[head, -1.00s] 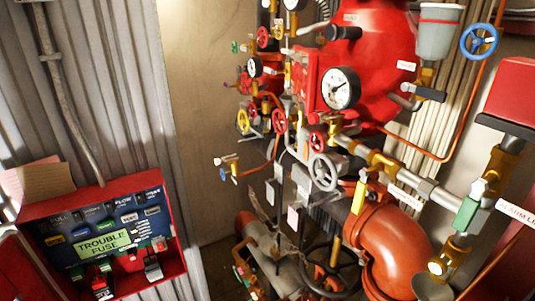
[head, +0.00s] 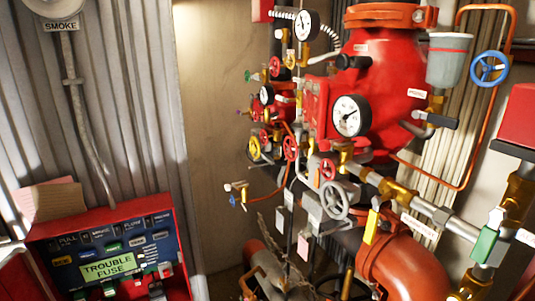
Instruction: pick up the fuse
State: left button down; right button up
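The red alarm panel box (head: 183,262) stands open at the lower left of the head view. Its dark blue face carries several small labels and a green sign (head: 108,268) reading "TROUBLE FUSE". Small green and red parts (head: 165,270) and light-coloured parts sit along the lower face, cut by the bottom edge of the picture. I cannot tell which of them, if any, is the fuse. Neither of my grippers shows clearly in the view.
Red valve piping with gauges (head: 351,116) and handwheels fills the centre and right. A large orange-red pipe (head: 405,268) bends at the lower right. A conduit (head: 80,120) labelled "SMOKE" runs down the corrugated wall. Plain wall (head: 220,120) lies between panel and piping.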

aim_at(137, 279)
jog(key=u, duration=1.25)
